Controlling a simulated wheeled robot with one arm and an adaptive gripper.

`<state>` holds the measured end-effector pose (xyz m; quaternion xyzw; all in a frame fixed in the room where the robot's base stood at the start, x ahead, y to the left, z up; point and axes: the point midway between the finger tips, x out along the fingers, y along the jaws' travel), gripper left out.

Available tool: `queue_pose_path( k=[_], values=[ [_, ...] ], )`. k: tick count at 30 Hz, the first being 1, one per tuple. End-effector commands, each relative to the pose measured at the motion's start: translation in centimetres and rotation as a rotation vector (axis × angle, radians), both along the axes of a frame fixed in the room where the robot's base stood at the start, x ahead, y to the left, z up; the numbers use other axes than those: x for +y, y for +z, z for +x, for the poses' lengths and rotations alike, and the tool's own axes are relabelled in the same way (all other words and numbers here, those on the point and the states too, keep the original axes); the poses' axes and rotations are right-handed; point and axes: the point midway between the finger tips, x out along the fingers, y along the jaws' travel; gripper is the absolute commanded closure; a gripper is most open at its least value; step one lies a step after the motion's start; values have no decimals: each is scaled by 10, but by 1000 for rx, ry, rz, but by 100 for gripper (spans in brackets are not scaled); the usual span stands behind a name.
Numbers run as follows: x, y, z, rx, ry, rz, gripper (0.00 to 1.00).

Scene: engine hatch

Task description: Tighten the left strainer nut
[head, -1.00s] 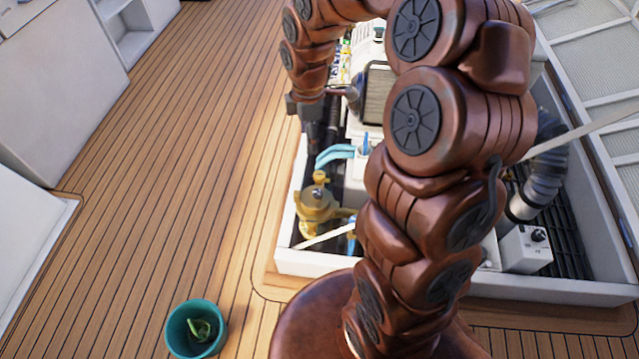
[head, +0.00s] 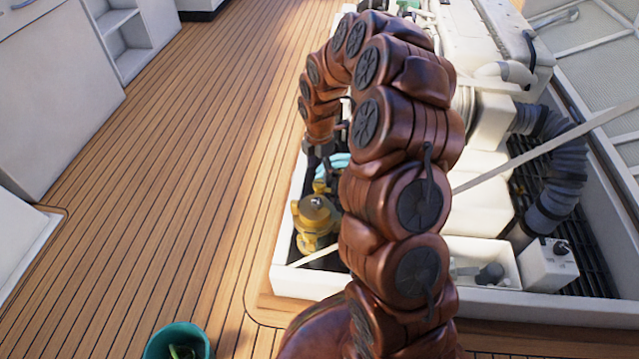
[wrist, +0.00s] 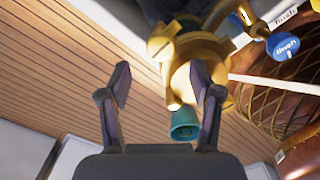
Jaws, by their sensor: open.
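A brass strainer (head: 316,216) stands in the near left corner of the engine hatch in the head view. Its brass body (wrist: 196,50) fills the upper middle of the wrist view, with a round knob-like part at its left edge. I cannot tell which part is the left nut. My gripper (wrist: 160,70) is open and empty, its fingers pointing toward the strainer. The right fingertip overlaps the brass in the picture; contact is unclear.
A teal bucket (head: 178,343) stands on the deck. The white hatch rim (head: 300,284), a pale strap (head: 540,146) and a grey hose (head: 556,180) are near. The deck at left is clear.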

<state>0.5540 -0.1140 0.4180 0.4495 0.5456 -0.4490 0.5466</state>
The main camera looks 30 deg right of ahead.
Motion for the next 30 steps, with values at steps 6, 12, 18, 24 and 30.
queue_pose_path(
  k=[6, 12, 18, 24, 30],
  values=[
    [0, -35, -2, 5, -1, 0, 36],
    [0, -57, -1, 2, -1, 1, 36],
    [0, -61, -1, 1, -1, 1, 36],
    [0, -60, -1, 1, -1, 1, 44],
    [0, -60, -1, 1, -1, 1, 65]
  ],
)
